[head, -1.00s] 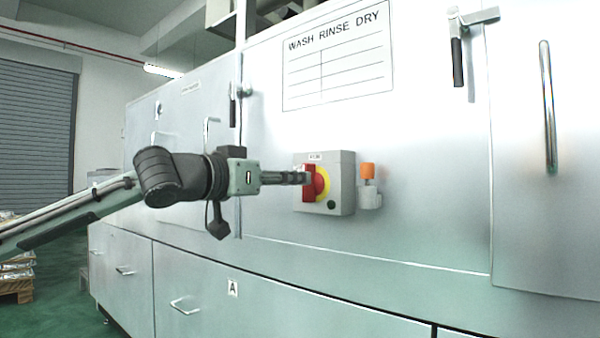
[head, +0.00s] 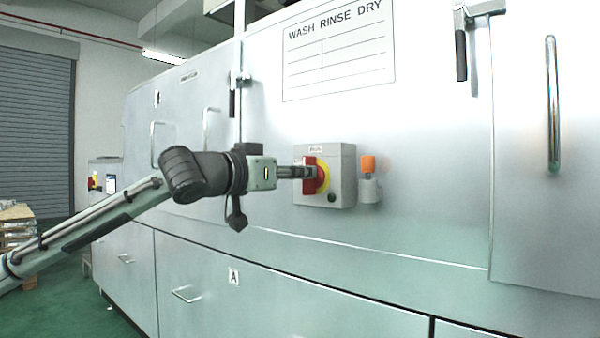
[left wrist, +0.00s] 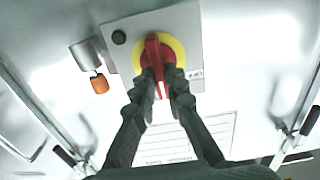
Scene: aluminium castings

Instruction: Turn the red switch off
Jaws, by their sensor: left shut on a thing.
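The red switch (head: 309,181) is a red handle on a yellow disc, set on a grey box (head: 342,172) on the machine's front. In the left wrist view the red handle (left wrist: 151,50) stands lengthwise between the fingers, with the yellow disc (left wrist: 175,48) around it. My left gripper (head: 303,172) reaches in from the left and is shut on the red handle. In the left wrist view its two dark fingers (left wrist: 163,84) lie one on each side of the handle. The fingers hide part of the handle in the head view. My right gripper is not in view.
An orange-topped fitting (head: 369,175) sits just right of the box. A long vertical door handle (head: 552,105) is at the far right. A "WASH RINSE DRY" sign (head: 338,50) is above. Drawer handles (head: 186,294) are below. Green floor (head: 75,300) lies at lower left.

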